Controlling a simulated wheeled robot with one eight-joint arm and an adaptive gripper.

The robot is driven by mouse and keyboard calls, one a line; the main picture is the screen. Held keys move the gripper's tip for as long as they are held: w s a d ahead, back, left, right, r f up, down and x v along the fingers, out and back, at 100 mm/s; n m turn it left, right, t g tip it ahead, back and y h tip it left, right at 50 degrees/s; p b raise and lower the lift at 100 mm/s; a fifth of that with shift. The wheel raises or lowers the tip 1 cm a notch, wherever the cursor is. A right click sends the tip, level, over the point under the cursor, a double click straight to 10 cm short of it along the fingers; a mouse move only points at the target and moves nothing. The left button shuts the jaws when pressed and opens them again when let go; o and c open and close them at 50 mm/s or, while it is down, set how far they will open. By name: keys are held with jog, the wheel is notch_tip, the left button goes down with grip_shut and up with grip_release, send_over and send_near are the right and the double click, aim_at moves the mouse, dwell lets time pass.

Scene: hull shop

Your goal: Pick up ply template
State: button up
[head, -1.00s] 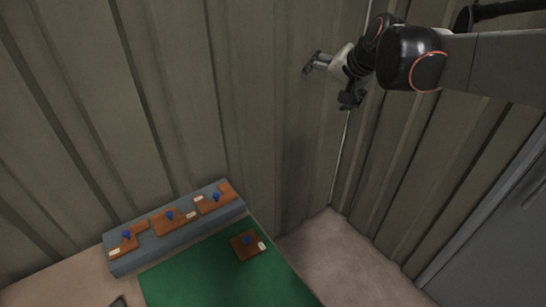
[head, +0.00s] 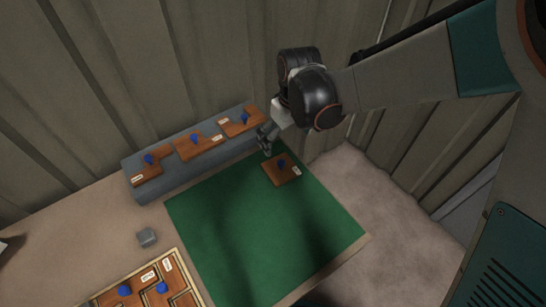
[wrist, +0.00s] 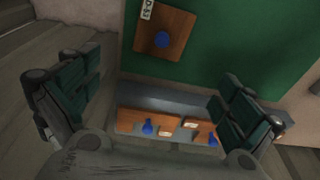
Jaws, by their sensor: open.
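A square brown ply template (head: 283,168) with a blue knob and a white label lies flat on the green mat (head: 255,245), near its far right corner. It also shows at the top of the wrist view (wrist: 168,36). More brown templates with blue knobs lie on the grey ledge behind the mat: one at left (head: 150,169), one in the middle (head: 188,149) and one at right (head: 248,123). My gripper (head: 266,140) hangs near the ledge's right end, just left of the square template in the picture. It is open and empty, its fingers spread wide in the wrist view (wrist: 160,103).
A grey ledge (head: 180,182) runs along the corrugated wall. A tray (head: 192,290) with more knobbed brown pieces stands at the front left, with a small grey block (head: 147,237) behind it. Most of the green mat is bare.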

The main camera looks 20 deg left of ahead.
aim_at(282, 163)
jog(key=f, duration=0.2)
jog(key=f+b, duration=0.1)
jog(key=f, duration=0.2)
jog(key=f+b, duration=0.1)
jog(key=f, duration=0.2)
jog(key=shift+w+a+f, duration=0.25)
jog(key=shift+a, duration=0.1)
jog(key=shift+a+f+b, duration=0.1)
jog(key=shift+f+b, duration=1.45)
jog(key=shift+f, duration=1.15)
jog(key=shift+r, duration=0.1)
jog(key=shift+c, duration=0.2)
jog(key=shift+s, duration=0.1)
jog(key=c, duration=1.3)
